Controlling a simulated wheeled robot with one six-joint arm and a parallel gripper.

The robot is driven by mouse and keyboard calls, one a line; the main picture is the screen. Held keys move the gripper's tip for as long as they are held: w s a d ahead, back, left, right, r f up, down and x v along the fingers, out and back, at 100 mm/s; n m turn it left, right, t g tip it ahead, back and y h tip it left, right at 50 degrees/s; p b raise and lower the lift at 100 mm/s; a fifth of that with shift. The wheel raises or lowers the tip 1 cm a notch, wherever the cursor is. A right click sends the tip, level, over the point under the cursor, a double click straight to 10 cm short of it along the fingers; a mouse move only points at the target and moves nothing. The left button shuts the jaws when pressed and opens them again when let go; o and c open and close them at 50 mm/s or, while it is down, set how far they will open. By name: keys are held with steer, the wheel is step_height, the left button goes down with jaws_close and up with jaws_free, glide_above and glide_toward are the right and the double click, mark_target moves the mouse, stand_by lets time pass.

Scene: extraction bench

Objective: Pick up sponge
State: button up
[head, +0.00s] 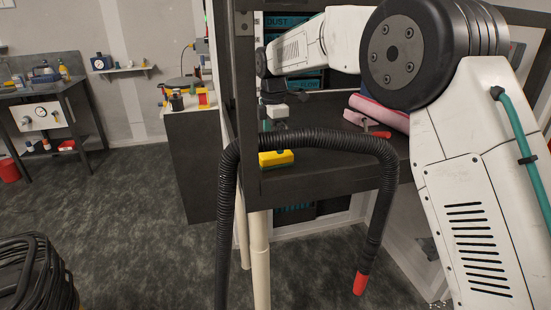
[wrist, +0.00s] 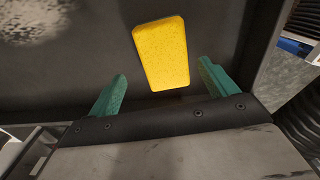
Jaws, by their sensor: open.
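The sponge is a yellow block (wrist: 160,54) on the dark bench top in the wrist view. In the head view my gripper (head: 275,112) is small and partly hidden, above the sponge. I see no contact between fingers and sponge.
A black hose (head: 310,138) with a red tip arches in front of the bench. A dark post (head: 230,90) stands left of the sponge. Pink folded cloth (head: 378,113) and a red-handled tool (head: 377,134) lie to the right. The bench top around the sponge is mostly bare.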

mark_target(274, 152)
steer(key=f, duration=0.5)
steer(key=shift+s+d+f, duration=0.15)
steer(key=shift+s, duration=0.15)
steer(key=c, duration=1.1)
steer(key=shift+o, duration=0.2)
steer(key=shift+r, duration=0.2)
